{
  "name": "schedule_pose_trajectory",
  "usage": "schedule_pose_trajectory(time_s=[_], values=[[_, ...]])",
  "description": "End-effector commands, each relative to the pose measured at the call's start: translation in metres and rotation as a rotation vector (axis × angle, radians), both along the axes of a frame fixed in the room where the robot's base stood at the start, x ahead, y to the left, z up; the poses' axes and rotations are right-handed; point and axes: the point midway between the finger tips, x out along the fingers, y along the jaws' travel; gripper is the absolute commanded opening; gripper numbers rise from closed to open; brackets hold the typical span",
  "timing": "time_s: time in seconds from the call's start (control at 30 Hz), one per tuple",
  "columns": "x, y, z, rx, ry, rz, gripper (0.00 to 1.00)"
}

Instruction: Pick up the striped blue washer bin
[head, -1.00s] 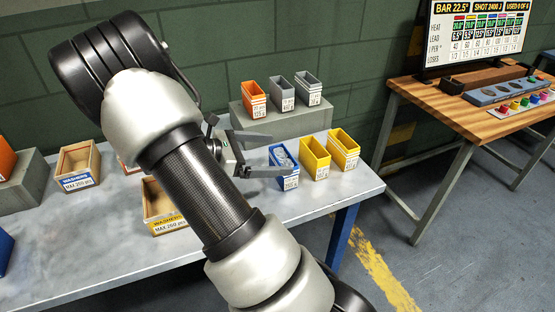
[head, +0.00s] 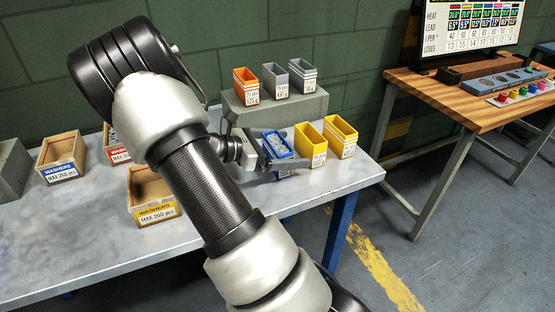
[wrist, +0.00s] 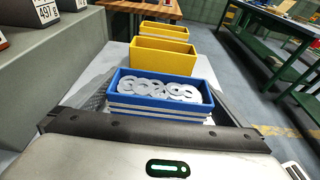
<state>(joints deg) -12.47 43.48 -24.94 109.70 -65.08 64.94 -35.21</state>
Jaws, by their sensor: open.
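The striped blue washer bin (head: 280,145) stands on the grey table, with pale washers inside and white stripes below its rim. In the wrist view the blue bin (wrist: 120,88) fills the middle, upright, its washers in plain sight. My gripper (head: 277,152) is open at the bin, its fingers reaching along two opposite sides. In the wrist view a finger shows at the bin's left and another at its right. I cannot tell whether either finger touches it. The bin's lower part is partly hidden by the gripper.
Two yellow bins (head: 309,147) stand close to the right of the blue bin. Orange and grey bins (head: 247,88) stand on a grey block (head: 300,108) behind. Wooden washer boxes (head: 60,150) are on the left. The table's front right is clear.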

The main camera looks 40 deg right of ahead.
Motion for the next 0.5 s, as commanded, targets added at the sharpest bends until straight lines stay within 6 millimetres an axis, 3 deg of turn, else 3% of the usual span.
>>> schedule_pose_trajectory(time_s=[0.27, 0.5], values=[[-0.0019, -0.0083, -0.0027, 0.001, -0.001, 0.001, 1.0], [-0.002, -0.0081, -0.0027, 0.001, -0.001, 0.001, 0.63]])
